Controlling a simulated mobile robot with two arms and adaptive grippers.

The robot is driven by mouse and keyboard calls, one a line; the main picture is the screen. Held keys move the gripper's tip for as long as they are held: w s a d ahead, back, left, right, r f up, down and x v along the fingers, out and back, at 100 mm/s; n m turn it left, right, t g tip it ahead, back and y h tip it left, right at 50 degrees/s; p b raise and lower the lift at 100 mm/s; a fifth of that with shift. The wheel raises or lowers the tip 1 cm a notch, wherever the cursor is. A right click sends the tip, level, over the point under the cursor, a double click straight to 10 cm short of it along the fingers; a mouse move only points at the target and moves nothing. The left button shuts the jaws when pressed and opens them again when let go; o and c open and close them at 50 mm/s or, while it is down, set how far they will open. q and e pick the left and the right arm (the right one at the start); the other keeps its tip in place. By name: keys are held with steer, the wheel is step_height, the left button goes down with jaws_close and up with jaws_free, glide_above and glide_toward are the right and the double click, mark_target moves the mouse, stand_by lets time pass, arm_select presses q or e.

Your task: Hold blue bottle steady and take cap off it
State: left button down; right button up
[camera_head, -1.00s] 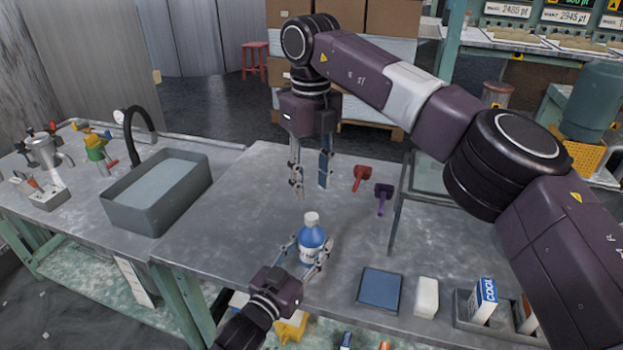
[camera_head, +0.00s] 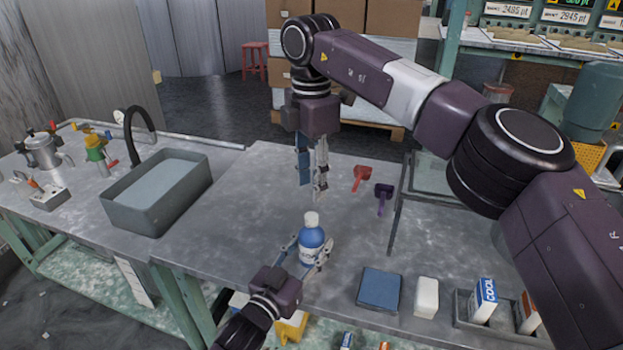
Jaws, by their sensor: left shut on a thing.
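The blue bottle (camera_head: 311,241) stands upright near the front of the grey workbench, with a pale label on its body. Its white cap (camera_head: 311,219) is on its neck. My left gripper (camera_head: 308,257) reaches in from the front and is shut around the bottle's lower body, one finger on each side. My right gripper (camera_head: 312,184) points straight down above the bench, behind and above the bottle. Its fingers are apart with nothing between them, clear of the cap.
A red tool (camera_head: 361,178) and a purple tool (camera_head: 383,197) lie right of the bottle. A blue pad (camera_head: 380,289), a white block (camera_head: 426,297) and a tray of boxes (camera_head: 464,309) are at the front right. A grey basin (camera_head: 157,192) is at the left.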

mark_target(312, 216)
steer(key=shift+f, duration=4)
